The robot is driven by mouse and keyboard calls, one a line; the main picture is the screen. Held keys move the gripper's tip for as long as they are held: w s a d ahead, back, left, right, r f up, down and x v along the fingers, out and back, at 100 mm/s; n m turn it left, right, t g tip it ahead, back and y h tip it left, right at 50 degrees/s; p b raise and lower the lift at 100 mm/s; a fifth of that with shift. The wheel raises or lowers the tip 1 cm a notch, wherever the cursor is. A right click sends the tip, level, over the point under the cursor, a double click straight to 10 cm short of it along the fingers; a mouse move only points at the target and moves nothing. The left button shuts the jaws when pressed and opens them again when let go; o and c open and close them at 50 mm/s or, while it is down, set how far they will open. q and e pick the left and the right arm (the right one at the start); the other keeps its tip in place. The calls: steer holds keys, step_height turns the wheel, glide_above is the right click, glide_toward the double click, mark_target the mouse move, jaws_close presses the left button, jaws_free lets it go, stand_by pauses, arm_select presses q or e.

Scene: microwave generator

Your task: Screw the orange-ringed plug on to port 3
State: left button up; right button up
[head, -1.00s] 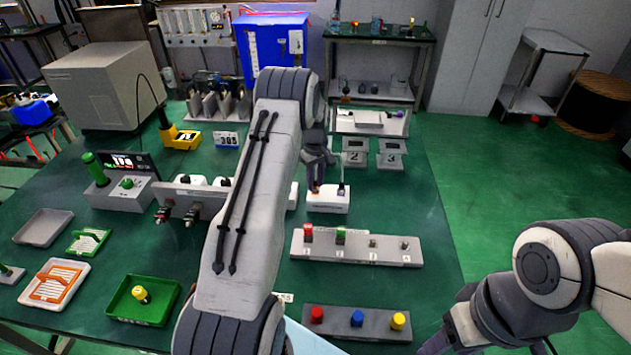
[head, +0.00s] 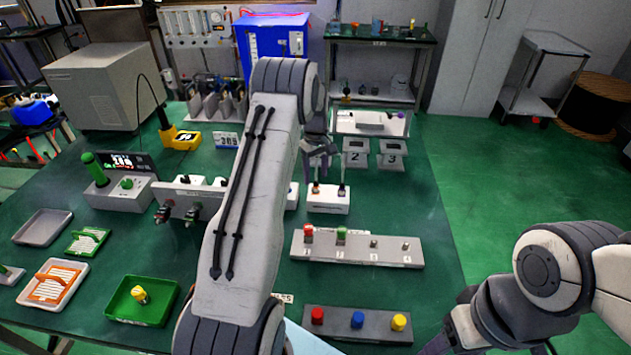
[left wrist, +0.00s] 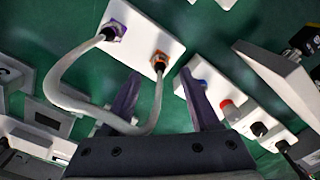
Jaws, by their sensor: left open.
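The orange-ringed plug (head: 316,188) stands in the left socket of a white block (head: 328,204) in the head view. In the left wrist view the orange-ringed plug (left wrist: 160,63) is joined by a grey cable loop to a purple-ringed plug (left wrist: 113,31) on the same block. My left gripper (head: 319,158) is open above and behind the block; its fingers (left wrist: 165,90) are apart and the plug shows beyond them. A grey bar (head: 300,248) carries numbered posts; the post at position 3 (head: 373,244) is bare. My right gripper (head: 450,340) is partly cut off at bottom right.
Red (head: 309,231) and green (head: 341,234) caps sit on the bar's first two posts. A nearer block holds red, blue and yellow caps (head: 398,321). Small stands marked 2 (head: 355,157) and 3 (head: 392,158) are behind. The table right of the white block is clear.

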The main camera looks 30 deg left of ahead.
mark_target(316, 180)
arm_select(q)
step_height(316, 180, up, 7)
steer(key=shift+r+b, duration=0.15)
steer(key=shift+b, duration=0.2)
stand_by(0.3)
